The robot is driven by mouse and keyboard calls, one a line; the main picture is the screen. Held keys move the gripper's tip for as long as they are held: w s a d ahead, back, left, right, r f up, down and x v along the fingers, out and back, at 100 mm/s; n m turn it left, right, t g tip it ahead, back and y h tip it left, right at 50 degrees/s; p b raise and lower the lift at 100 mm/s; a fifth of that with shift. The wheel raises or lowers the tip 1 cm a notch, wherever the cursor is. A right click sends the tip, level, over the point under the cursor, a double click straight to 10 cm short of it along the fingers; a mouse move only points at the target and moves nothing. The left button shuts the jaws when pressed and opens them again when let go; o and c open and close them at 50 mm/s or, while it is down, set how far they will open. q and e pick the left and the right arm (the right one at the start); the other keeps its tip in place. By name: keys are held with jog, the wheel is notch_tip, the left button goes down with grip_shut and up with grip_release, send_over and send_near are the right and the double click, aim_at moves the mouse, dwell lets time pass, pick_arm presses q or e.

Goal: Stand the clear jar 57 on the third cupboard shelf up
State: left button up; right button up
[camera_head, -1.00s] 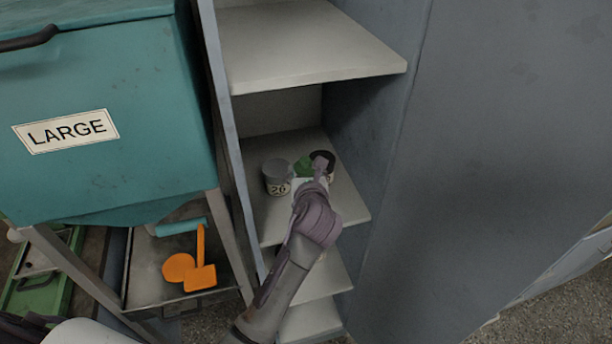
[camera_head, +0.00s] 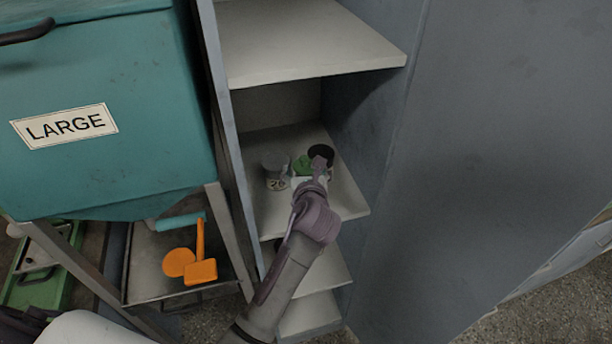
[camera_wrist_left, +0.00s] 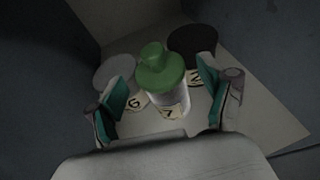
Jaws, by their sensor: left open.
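A clear jar with a green knobbed lid (camera_head: 303,166) is on the cupboard shelf (camera_head: 272,222), between two other jars. In the left wrist view this jar (camera_wrist_left: 161,76) is in the middle, lid toward me, with a partly hidden label that seems to show a 7. Whether it stands upright or leans I cannot tell. My left gripper (camera_head: 313,180) reaches in over the shelf from the front. In the left wrist view the open gripper (camera_wrist_left: 164,100) has one finger on each side of the green-lidded jar, with gaps. My right gripper is not in view.
A grey-lidded jar labelled 26 (camera_head: 276,168) is close on the left, and a black-lidded jar (camera_head: 321,153) close on the right. Another shelf (camera_head: 310,45) hangs above. The cupboard's side wall (camera_head: 350,120) bounds the right. A teal LARGE box (camera_head: 110,110) is left.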

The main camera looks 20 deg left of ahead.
pick_arm(q)
jog(key=v, duration=1.2)
jog(key=shift+b, duration=0.4)
jog(key=d+f+n+h, duration=0.3)
jog(key=f+n+h, duration=0.2)
jog(key=f+n, duration=0.8)
jog(key=s+a+f+n+g+h, duration=0.15)
jog(key=s+f, duration=0.25)
jog(key=f, duration=0.8)
jog(key=s+f+n+g, duration=0.2)
jog(key=s+f+g, duration=0.15)
jog(key=f, duration=0.75)
jog(key=s+a+f+n+g, duration=0.2)
jog(key=s+a+f+n, duration=0.1)
jog(key=s+f, duration=0.55)
jog(key=s+a+f+n+g, duration=0.2)
jog(key=s+a+f+n, duration=0.15)
jog(key=s+f, duration=0.5)
jog(key=s+a+f+n+g, duration=0.1)
jog(key=s+a+f+n, duration=0.1)
jog(key=s, duration=0.6)
jog(key=s+a+f+n+g+y, duration=0.1)
jog(key=s+a+f+n, duration=0.2)
jog(key=s, duration=0.6)
jog(key=shift+s+f+n+g, duration=0.15)
jog(key=shift+f+n+g, duration=0.25)
jog(key=shift+n, duration=0.1)
